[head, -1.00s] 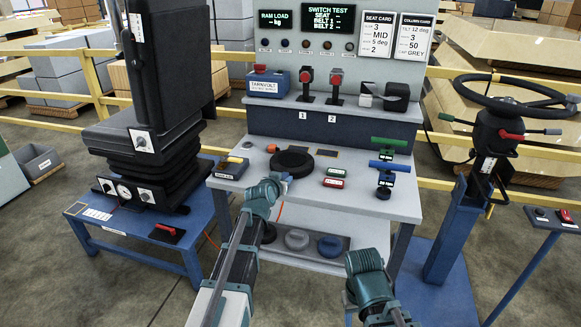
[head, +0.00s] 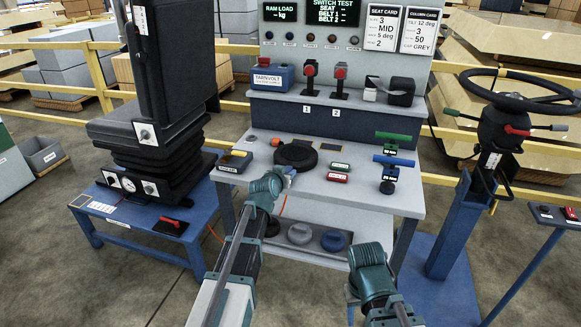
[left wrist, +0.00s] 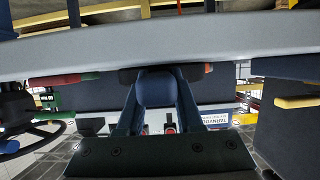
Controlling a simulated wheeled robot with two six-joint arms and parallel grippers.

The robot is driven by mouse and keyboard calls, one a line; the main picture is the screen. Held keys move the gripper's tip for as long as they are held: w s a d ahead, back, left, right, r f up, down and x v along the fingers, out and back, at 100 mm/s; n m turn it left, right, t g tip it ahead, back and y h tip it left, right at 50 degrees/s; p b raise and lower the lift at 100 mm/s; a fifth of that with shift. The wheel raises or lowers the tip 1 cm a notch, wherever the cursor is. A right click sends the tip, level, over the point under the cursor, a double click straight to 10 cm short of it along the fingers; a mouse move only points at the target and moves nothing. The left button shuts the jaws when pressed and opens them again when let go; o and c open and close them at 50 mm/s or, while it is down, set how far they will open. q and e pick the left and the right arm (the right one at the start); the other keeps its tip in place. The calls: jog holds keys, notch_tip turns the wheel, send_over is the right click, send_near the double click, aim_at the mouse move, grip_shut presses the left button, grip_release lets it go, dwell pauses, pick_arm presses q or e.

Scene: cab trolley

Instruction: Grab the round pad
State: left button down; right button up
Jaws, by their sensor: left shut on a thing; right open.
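The round pad (head: 296,154) is a flat black disc at the middle of the grey bench top. In the left wrist view a dark edge-on strip, seemingly the pad (left wrist: 128,76), lies against the grey bench surface, which shows at the top. My left fingers (left wrist: 157,88) meet at that strip, with a blue-grey shape between them; the exact contact is hard to see. My right gripper (head: 352,296) is low in front of the bench, empty, its fingertips mostly hidden by its arm.
On the bench (head: 390,203) are a yellow-black box (head: 234,162), red and green labelled blocks (head: 335,177) and blue and green T-handles (head: 392,162). Round knobs (head: 300,234) sit in a tray below the front edge. A seat stands left, a steering column (head: 490,150) right.

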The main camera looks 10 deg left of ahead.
pick_arm(q)
jog(key=shift+r, duration=0.15)
notch_tip(320, 180, up, 10)
jog(key=p, duration=1)
